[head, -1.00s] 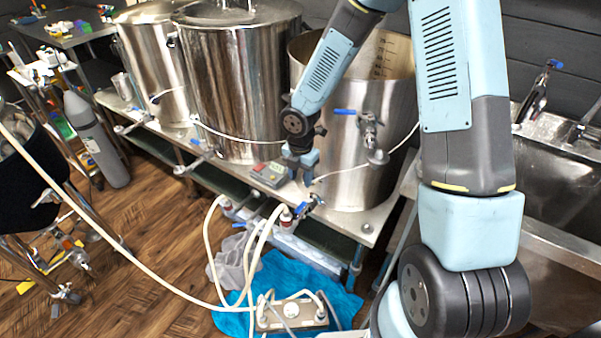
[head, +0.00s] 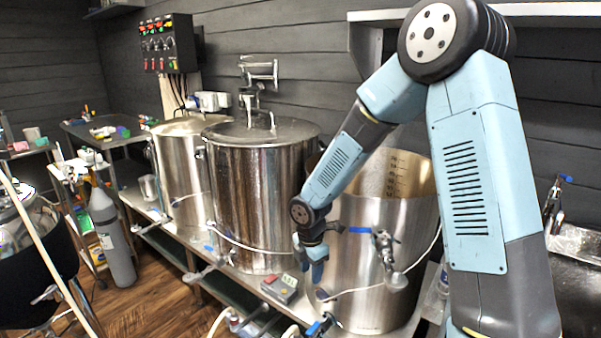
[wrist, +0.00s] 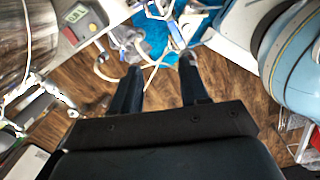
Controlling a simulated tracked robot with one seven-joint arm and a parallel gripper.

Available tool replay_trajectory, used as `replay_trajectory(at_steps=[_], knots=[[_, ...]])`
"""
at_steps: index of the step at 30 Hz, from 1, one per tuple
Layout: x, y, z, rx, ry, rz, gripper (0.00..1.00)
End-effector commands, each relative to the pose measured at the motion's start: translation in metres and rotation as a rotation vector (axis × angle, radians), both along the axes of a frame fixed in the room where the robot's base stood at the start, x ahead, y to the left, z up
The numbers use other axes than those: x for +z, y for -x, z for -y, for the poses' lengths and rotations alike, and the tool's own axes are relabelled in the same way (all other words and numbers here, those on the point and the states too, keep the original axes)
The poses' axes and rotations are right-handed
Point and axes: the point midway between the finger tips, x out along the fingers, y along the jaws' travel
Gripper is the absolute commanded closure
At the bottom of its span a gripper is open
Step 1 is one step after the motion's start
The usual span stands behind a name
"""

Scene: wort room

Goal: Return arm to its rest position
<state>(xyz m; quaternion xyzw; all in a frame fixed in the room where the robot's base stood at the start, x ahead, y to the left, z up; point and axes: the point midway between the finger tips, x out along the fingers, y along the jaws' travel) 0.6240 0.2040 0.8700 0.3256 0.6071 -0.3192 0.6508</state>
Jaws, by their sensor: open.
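My arm reaches across the right side of the head view. It bends at a high elbow, and its forearm slopes down to the left. My gripper (head: 316,272) hangs in front of the open steel kettle on the right (head: 378,275), pointing down. In the wrist view my gripper (wrist: 158,78) has its two dark fingers apart, with nothing between them. The wood floor, white hoses and a blue cloth show below and beyond the fingers. The fingertips are small and partly unclear in the head view.
A grey and red device (head: 280,288) with a small display lies on the bench close to my gripper. Lidded kettles (head: 255,195) stand to the left. A gas cylinder (head: 112,240) stands on the floor at left. A metal sink (head: 580,245) is at right. A control panel (head: 167,43) hangs behind.

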Motion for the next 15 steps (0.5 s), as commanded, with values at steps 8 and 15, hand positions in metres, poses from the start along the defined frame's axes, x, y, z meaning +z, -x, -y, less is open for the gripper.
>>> replay_trajectory(at_steps=[8, 15], knots=[[0.1, -0.012, 0.008, -0.47, -0.047, 0.103, 0.55], [0.163, 0.007, 0.048, -0.783, -0.086, 0.172, 0.55]])
